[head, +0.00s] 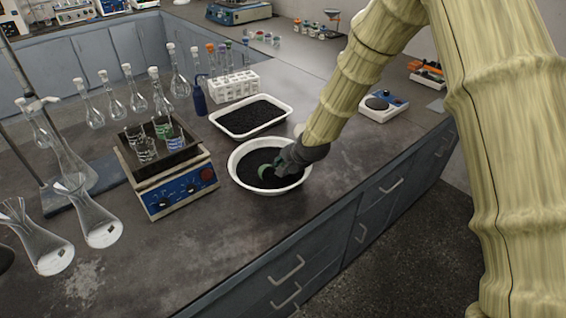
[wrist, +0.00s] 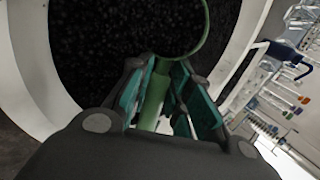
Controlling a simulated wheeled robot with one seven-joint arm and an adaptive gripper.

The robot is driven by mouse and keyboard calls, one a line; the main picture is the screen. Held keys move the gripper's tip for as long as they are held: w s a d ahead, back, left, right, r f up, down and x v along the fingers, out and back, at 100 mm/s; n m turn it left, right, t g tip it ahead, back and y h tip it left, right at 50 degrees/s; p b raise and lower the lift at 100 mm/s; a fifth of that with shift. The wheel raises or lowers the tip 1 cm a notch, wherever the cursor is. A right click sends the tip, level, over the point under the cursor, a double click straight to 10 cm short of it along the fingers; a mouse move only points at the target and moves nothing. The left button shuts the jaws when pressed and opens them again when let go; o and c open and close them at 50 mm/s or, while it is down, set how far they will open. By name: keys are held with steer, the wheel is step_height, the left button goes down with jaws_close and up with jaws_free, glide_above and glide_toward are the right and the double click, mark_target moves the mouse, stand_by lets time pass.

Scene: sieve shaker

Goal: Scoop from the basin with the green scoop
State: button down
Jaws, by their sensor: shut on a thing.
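A round white basin (head: 236,160) of black grains stands on the grey bench; its white rim also shows in the wrist view (wrist: 30,75). My gripper (head: 285,167) is over the basin, low at its right side. In the wrist view my gripper (wrist: 165,100) is shut on the handle of the green scoop (wrist: 152,98). The scoop's round green rim lies over or against the dark grains. In the head view the green scoop (head: 265,171) shows at the grain surface. I cannot tell how deep it sits or how much it holds.
A white tray (head: 284,107) of black grains stands behind the basin. A shaker (head: 180,190) with several small beakers is to the left. A blue wash bottle (head: 200,98) and a tube rack (head: 234,87) are behind. The bench front is clear.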

steer(key=shift+s+r+g+h+p, duration=0.1)
steer(key=shift+r+g+h+p, duration=0.3)
steer(key=shift+p, duration=0.75)
steer(key=shift+w+f+g+h+p, duration=0.1)
steer(key=shift+g+h+p, duration=0.25)
steer(key=shift+g+p, duration=0.6)
steer(key=shift+w+f+g+h+p, duration=0.1)
steer(key=shift+g+h+p, duration=0.3)
steer(key=shift+p, duration=0.95)
steer(key=shift+w+a+r+t+y+b, duration=0.35)
steer(key=shift+w+r+t+y+b, duration=0.2)
steer(key=shift+r+t, duration=0.2)
steer(key=shift+w+a+r+g+h+p, duration=0.15)
steer(key=shift+r+g+h+p, duration=0.7)
steer(key=shift+p, duration=1.25)
steer(key=shift+w+a+r+g+h+p, duration=0.1)
steer(key=shift+r+g+h+p, duration=0.1)
steer(key=shift+r+g+p, duration=0.35)
steer(key=shift+w+r+g+h+p, duration=0.15)
steer(key=shift+r+g+p, duration=0.2)
steer(key=shift+g+p, duration=0.25)
